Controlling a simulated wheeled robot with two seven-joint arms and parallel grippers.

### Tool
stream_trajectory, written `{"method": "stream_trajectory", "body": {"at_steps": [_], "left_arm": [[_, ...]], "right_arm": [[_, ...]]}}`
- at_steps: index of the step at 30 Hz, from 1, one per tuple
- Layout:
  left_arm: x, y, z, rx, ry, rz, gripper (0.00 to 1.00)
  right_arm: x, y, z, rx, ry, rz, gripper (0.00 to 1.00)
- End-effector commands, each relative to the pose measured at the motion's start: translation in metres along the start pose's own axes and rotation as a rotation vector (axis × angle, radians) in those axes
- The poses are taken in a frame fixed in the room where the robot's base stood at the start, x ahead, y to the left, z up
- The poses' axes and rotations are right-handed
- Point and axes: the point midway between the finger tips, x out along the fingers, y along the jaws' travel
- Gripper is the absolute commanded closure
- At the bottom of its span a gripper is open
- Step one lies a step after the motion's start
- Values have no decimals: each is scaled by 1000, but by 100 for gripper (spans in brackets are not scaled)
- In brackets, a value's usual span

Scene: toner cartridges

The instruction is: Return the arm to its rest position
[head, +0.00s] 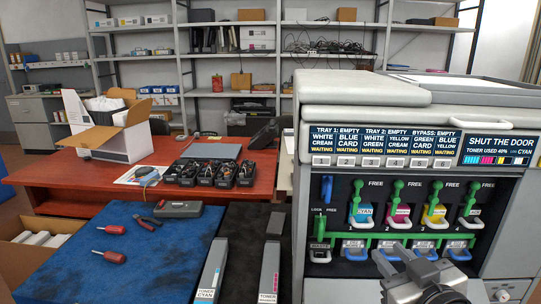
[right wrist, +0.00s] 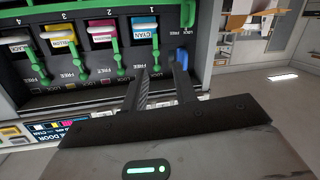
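My right gripper (head: 393,256) is low in front of the printer (head: 330,115). In the right wrist view its two fingers (right wrist: 160,82) stand apart with nothing visible between them. A blue lever (right wrist: 183,62) appears close behind one fingertip; contact cannot be told. Cyan (head: 362,214), magenta (head: 399,214), yellow (head: 434,214) and black (head: 469,215) cartridges sit in the printer bay under green levers. The printer panel reads "SHUT THE DOOR". My left gripper is out of view.
A toner cyan box (head: 211,268) and a toner magenta box (head: 269,272) lie on the workbench. A red table (head: 60,178) holds a cardboard box (head: 105,135) and black bins (head: 208,173).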

Motion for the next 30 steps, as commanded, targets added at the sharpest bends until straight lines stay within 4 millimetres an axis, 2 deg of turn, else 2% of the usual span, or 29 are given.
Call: {"method": "stream_trajectory", "body": {"at_steps": [1, 4, 6, 9, 12, 15, 18, 30], "left_arm": [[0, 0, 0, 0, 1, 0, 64], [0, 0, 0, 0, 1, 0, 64], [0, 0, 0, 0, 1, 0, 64], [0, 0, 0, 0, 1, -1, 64], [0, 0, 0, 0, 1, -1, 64], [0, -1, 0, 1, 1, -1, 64], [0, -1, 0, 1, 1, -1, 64], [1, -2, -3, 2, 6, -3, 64]], "right_arm": [[1, -12, 35, 17, -65, -21, 72], [-6, -41, 105, 46, -181, -66, 72], [-19, -64, 152, 68, -260, -97, 72], [-45, -94, 211, 93, -360, -137, 72], [-72, -118, 253, 114, -434, -171, 72], [-94, -136, 279, 128, -483, -193, 72], [-106, -145, 292, 135, -509, -205, 72], [-109, -147, 295, 137, -514, -209, 72]]}}
